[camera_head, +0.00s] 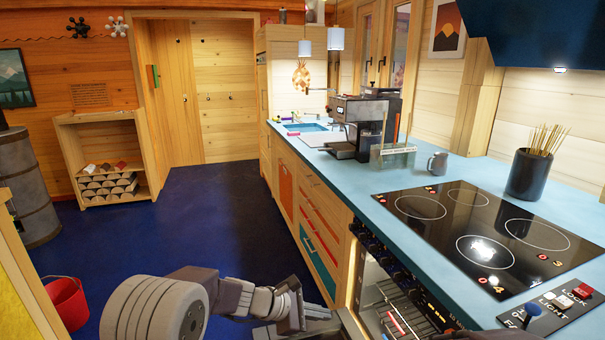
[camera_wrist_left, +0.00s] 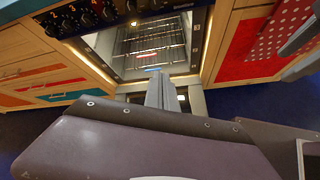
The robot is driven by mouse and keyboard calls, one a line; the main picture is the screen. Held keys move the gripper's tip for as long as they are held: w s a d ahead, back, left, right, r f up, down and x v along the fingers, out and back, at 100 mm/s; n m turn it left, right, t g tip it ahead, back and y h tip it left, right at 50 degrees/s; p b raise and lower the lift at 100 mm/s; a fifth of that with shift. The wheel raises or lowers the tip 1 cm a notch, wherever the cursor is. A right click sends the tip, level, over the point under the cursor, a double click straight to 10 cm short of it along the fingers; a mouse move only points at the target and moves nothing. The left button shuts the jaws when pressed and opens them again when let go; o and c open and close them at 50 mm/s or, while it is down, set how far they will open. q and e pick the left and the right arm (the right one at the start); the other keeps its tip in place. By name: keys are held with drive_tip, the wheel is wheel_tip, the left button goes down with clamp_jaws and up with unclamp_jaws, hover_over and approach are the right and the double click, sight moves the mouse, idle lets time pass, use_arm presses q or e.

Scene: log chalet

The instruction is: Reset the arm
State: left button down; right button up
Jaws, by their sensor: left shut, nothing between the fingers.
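My left arm (camera_head: 160,308) reaches in from the bottom left of the head view. Its gripper (camera_head: 338,326) is low in front of the oven (camera_head: 385,290), partly cut off by the bottom edge. In the left wrist view the left gripper's fingers (camera_wrist_left: 165,92) are together with nothing between them. They point toward the lit oven (camera_wrist_left: 150,45) with its wire rack. I cannot tell whether the fingers touch the oven. My right gripper cannot be made out in either view.
The blue counter (camera_head: 345,170) carries a black hob (camera_head: 485,225), a coffee machine (camera_head: 358,125), a mug (camera_head: 437,163) and a dark pot of sticks (camera_head: 533,172). A red bucket (camera_head: 67,302) stands at the left. The blue floor (camera_head: 200,225) between is clear.

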use_arm(q)
drive_tip(key=s+a+r+m+g+y+p, duration=0.2)
drive_tip(key=s+a+r+m+y+p, duration=0.3)
drive_tip(key=s+a+r+p, duration=0.7)
drive_tip(key=s+a+f+m+y, duration=0.1)
drive_tip(key=s+a+m+y, duration=0.1)
drive_tip(key=s+a+m, duration=0.3)
drive_tip(key=s+a+f+m+g+y, duration=0.1)
drive_tip(key=s+a+m+y, duration=0.1)
drive_tip(key=s+a+m, duration=0.3)
drive_tip(key=shift+a+f+m+y, duration=0.25)
drive_tip(key=shift+f+m+y, duration=0.05)
drive_tip(key=shift+m, duration=0.8)
use_arm(e)
wheel_tip(320, 180, up, 16)
drive_tip(key=shift+r, duration=0.15)
